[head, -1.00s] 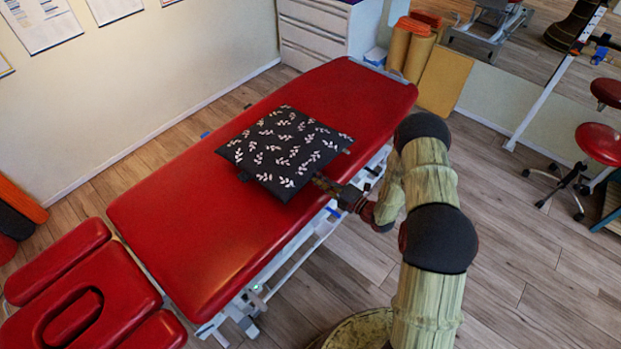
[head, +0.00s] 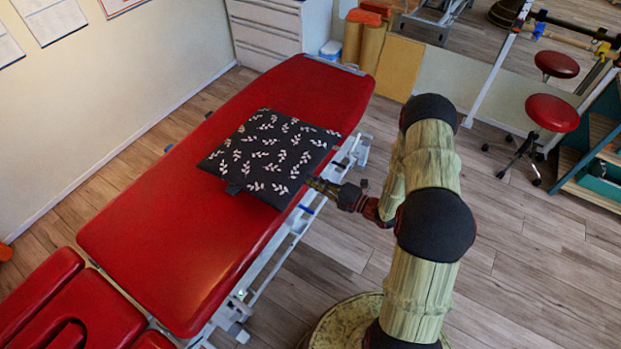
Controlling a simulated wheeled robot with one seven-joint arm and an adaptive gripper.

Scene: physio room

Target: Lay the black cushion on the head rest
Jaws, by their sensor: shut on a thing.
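The black cushion (head: 262,152) with white leaf sprigs is at the middle of the red treatment table (head: 165,235), over its long main pad. I cannot tell whether it touches the pad or hangs just above it. My gripper (head: 318,186) is shut on the cushion's near right edge; the fingertips are partly hidden by the cushion. The head rest (head: 75,300), a red padded section with an oval opening and side pads, is at the lower left. It is cut off by the picture's edge.
A white drawer cabinet (head: 268,32) stands behind the table's far end, beside rolled mats (head: 362,38). Red stools (head: 551,112) and a shelf (head: 600,150) are at the right. The wooden floor (head: 510,245) right of my arm is clear.

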